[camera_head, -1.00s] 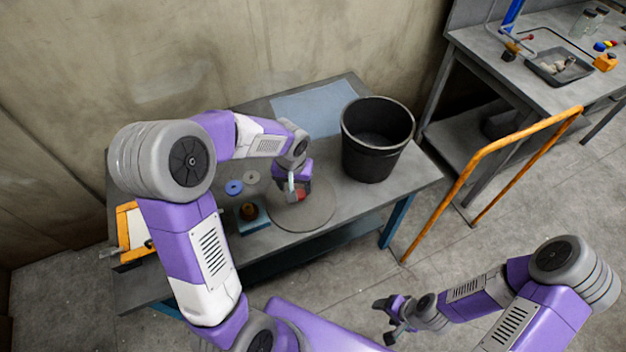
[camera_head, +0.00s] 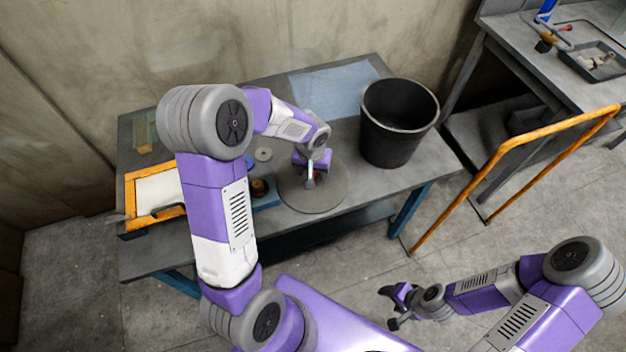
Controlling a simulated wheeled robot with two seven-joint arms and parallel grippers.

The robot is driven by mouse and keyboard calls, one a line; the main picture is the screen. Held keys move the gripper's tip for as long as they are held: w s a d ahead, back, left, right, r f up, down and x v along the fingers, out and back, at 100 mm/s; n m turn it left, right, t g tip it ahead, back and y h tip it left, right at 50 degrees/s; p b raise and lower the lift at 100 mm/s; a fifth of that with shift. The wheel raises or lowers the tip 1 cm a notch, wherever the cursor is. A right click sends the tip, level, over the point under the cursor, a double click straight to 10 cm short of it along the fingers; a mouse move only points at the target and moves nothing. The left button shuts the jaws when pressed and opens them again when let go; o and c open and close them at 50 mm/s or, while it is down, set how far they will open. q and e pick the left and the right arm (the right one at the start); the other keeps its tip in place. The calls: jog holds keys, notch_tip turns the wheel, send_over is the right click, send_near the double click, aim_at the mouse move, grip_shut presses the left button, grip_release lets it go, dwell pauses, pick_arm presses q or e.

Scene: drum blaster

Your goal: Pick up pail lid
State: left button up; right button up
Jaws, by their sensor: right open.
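The pail lid is a flat grey disc (camera_head: 326,198) lying on the table, beside the black pail (camera_head: 392,140). My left gripper (camera_head: 310,182) points down over the middle of the lid. Its fingers are small and partly hidden, so I cannot tell whether they are open or shut, or whether they touch the lid. My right gripper (camera_head: 391,308) is open and empty, low over the floor in front of the table.
The grey table (camera_head: 210,255) also bears a blue sheet (camera_head: 335,90), an orange-framed board (camera_head: 155,190) and a small pale ring (camera_head: 263,154). An orange rail (camera_head: 500,155) stands right of the table, before a second workbench (camera_head: 515,60).

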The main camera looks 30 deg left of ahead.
pick_arm(q)
jog(key=c, duration=1.1)
